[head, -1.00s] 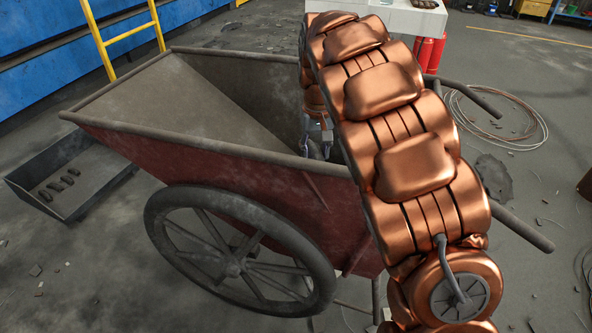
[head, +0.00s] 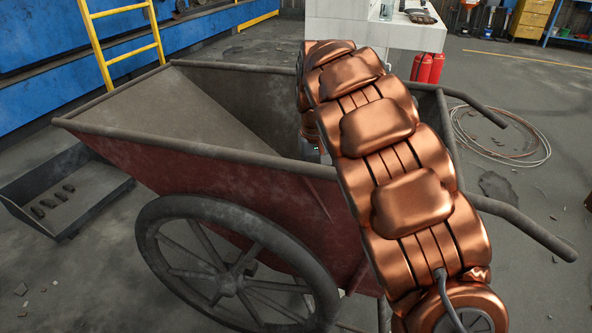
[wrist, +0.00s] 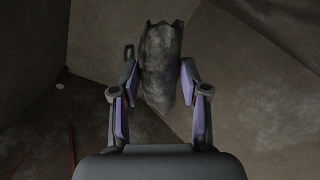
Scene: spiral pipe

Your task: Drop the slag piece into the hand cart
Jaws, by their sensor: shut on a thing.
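The hand cart (head: 215,190) stands in the middle of the head view, with a dark red outer side, a grey sloping inside and a large spoked wheel (head: 228,280). The slag piece (wrist: 160,72) is a rough, mottled grey-brown lump in the wrist view. My gripper (wrist: 159,76) is shut on it, one finger on each side. Grey sloping walls like the cart's inside lie behind the slag piece. In the head view my copper-coloured arm reaches over the cart's right part and hides most of the gripper and the slag piece.
A low grey tray (head: 105,195) with several small dark pieces lies left of the cart. Cart handles (head: 525,228) stick out to the right. A white block (head: 345,25), red cylinders (head: 428,68) and coiled cable (head: 500,140) are beyond.

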